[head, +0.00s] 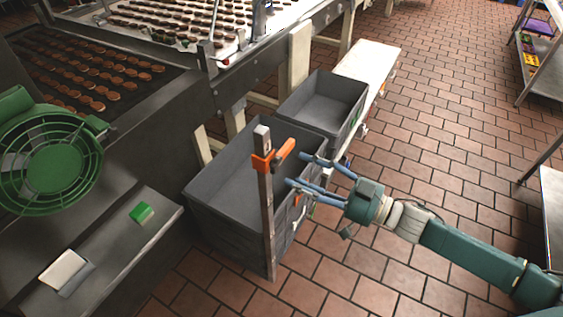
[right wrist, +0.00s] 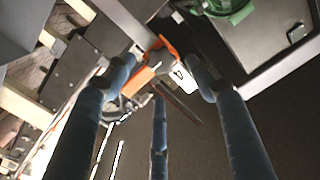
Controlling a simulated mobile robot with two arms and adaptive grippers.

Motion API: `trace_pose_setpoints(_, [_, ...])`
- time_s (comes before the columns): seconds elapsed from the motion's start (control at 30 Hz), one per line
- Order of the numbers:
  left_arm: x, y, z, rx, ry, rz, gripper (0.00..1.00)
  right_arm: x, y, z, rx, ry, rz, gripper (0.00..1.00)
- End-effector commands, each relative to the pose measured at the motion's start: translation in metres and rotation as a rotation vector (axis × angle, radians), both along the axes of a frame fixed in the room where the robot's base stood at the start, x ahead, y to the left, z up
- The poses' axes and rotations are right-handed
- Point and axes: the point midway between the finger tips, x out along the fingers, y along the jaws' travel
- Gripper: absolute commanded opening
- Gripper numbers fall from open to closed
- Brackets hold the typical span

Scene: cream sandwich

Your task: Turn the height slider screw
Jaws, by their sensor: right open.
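The height slider (head: 262,162) is an orange clamp around an upright grey metal post (head: 267,215). Its orange screw handle (head: 284,150) sticks out toward the right. My right gripper (head: 296,169) is open, its blue fingers pointing left at the slider from just right of it. In the right wrist view the orange slider (right wrist: 168,44) lies ahead, between and beyond the spread fingers (right wrist: 163,80). I see nothing held. Whether a fingertip touches the screw handle I cannot tell. My left gripper is not in view.
Two grey crates (head: 228,222) stand behind and around the post. A conveyor with rows of brown biscuits (head: 90,75) runs at upper left. A green round fan (head: 55,160) is at left. A shelf rack (head: 540,50) stands at far right. The tiled floor (head: 450,110) between is clear.

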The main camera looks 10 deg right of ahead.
Motion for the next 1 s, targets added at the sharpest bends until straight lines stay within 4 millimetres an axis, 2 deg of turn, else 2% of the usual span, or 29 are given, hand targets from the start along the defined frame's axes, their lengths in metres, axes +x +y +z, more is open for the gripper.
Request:
trace_pose_setpoints(0.03, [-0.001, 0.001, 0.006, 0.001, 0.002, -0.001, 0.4, 0.007, 0.01, 0.005, 0.002, -0.003, 0.001, 0.55])
trace_pose_setpoints(0.13, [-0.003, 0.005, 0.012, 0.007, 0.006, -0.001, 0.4, 0.018, 0.025, 0.004, 0.002, -0.003, 0.0, 0.55])
trace_pose_setpoints(0.3, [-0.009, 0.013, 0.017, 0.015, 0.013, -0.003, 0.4, 0.031, 0.042, 0.002, 0.0, -0.001, -0.001, 0.55])
trace_pose_setpoints(0.47, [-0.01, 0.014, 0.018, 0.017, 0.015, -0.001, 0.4, 0.036, 0.049, 0.001, -0.001, 0.0, -0.002, 0.55])
trace_pose_setpoints(0.73, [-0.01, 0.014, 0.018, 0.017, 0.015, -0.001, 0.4, 0.037, 0.05, 0.0, -0.002, -0.001, -0.002, 0.55])
trace_pose_setpoints(0.93, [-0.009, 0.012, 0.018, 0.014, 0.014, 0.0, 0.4, 0.037, 0.05, 0.0, -0.002, -0.001, -0.002, 0.15])
trace_pose_setpoints(0.97, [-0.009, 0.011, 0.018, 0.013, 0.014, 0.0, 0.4, 0.037, 0.05, 0.0, -0.002, -0.001, -0.002, 0.1])
trace_pose_setpoints(1.0, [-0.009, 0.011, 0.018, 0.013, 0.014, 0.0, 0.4, 0.037, 0.05, 0.0, -0.002, -0.001, -0.002, 0.1])
